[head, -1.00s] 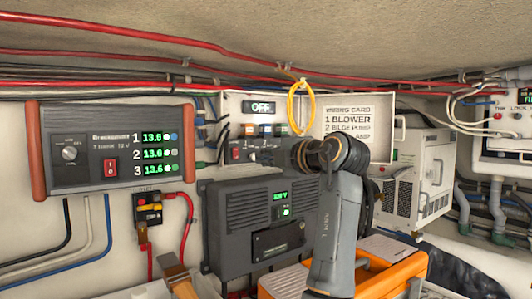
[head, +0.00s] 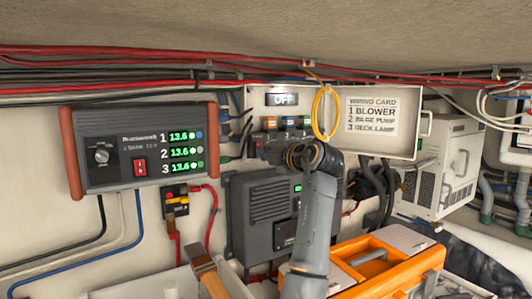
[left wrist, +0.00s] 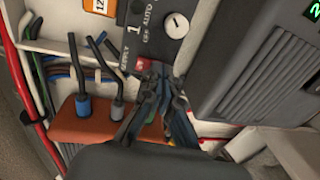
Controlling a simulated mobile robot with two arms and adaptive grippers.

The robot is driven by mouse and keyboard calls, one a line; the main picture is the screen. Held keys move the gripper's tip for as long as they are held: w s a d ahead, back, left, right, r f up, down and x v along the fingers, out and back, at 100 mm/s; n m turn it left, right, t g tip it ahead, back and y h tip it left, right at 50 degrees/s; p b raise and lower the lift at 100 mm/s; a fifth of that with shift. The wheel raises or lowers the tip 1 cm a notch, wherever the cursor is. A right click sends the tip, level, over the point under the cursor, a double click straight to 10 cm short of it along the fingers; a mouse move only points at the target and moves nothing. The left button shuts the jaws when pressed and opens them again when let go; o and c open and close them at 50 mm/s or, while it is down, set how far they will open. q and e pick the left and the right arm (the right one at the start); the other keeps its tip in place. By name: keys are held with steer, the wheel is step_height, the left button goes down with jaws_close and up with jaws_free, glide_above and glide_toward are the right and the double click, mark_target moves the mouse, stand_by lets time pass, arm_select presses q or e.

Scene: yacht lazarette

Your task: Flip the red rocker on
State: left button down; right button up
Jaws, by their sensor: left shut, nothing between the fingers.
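A small red rocker (left wrist: 141,65) shows in the left wrist view on a dark switch panel (left wrist: 160,35), beside a round white knob. My left gripper (left wrist: 158,78) is shut and empty, its fingertips close to this rocker; I cannot tell if they touch. The panel's display (head: 283,99) reads OFF. Another red rocker (head: 140,167) is on the grey charger (head: 120,145) at the left. My right gripper is not in view.
A yellow cable loop (head: 323,112) hangs beside the wiring card (head: 372,115), near my left arm. A dark grey unit (head: 262,205) is below the panel. An orange toolbox (head: 375,272) stands in front. Cables (left wrist: 85,85) run close to the fingers.

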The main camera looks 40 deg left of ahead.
arm_select(q)
steer(key=shift+a+f+b, duration=0.1)
steer(key=shift+f+b, duration=0.1)
steer(key=shift+b, duration=0.3)
steer(key=shift+a+r+y+b, duration=0.1)
steer(key=shift+r+y+b, duration=0.1)
steer(key=shift+y+b, duration=0.75)
steer(key=shift+h, duration=0.25)
steer(key=v, duration=0.7)
steer(key=shift+d, duration=0.2)
steer(key=shift+s+f, duration=0.1)
